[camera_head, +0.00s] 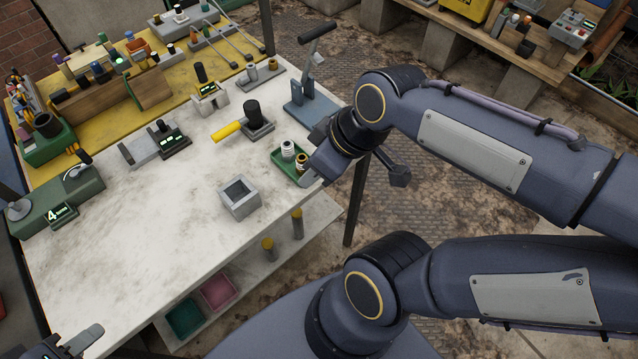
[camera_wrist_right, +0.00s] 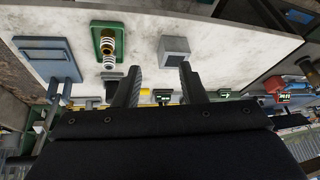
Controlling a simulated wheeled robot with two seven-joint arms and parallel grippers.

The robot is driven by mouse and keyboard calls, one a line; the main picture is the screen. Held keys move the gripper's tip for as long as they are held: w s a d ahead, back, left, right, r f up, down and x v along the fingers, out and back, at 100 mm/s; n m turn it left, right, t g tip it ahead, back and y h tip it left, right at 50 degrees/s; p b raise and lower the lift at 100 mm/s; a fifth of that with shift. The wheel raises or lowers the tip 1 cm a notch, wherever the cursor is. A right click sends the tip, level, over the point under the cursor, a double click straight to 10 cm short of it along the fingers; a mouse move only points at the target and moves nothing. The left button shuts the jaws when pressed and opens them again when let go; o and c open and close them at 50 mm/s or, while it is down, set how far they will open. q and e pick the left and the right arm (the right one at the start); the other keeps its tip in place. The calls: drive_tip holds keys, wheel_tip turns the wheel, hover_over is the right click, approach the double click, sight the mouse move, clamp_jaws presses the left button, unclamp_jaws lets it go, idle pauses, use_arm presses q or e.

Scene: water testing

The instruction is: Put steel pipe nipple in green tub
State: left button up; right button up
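A pale steel pipe nipple (camera_head: 287,150) stands in a small green tray (camera_head: 279,167) near the bench's right edge, beside a brass-coloured fitting (camera_head: 302,161). The wrist view shows the pale nipple (camera_wrist_right: 109,61) and the brass fitting (camera_wrist_right: 107,43) in the tray. A green tub (camera_head: 185,318) sits on the lower shelf at front. My right gripper (camera_wrist_right: 159,82) is open and empty, its fingers apart from the nipple; its wrist is near the tray in the head view, fingertips unclear there. My left gripper (camera_head: 82,341) is partly visible at the bottom left; its opening is unclear.
A pink tub (camera_head: 218,291) adjoins the green one. A grey square box (camera_head: 239,198) stands on the bench, with two yellow-topped posts (camera_head: 297,224) (camera_head: 268,249) below. A blue press (camera_head: 310,100) stands behind the tray. The bench's front left is clear.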

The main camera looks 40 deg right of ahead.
drive_tip(key=s+m, duration=0.1)
drive_tip(key=m, duration=0.1)
drive_tip(key=s+a+m, duration=0.1)
drive_tip(key=m, duration=0.1)
drive_tip(key=s+a+f+m+t+y, duration=0.1)
drive_tip(key=shift+m, duration=0.4)
idle(0.8)
